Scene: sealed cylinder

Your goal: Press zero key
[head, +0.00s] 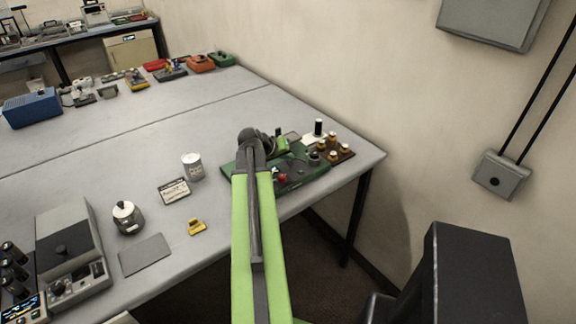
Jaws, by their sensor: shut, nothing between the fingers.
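A dark green instrument board (312,167) lies on the grey table near its right corner. A small red knob or button (282,178) shows on its near left part. I cannot tell which part of the board is the zero key; labels are too small to read. My green arm reaches up the middle of the view and hides part of the board. My gripper (291,150) is beyond the arm's bend, above the back part of the board. It is small and partly hidden; its fingers are shut and empty. Whether it touches the board is unclear.
Brass-topped terminals (333,157) and a black-and-white post (318,128) stand right of the gripper. The wall is close behind the right side; the table's middle is clear.

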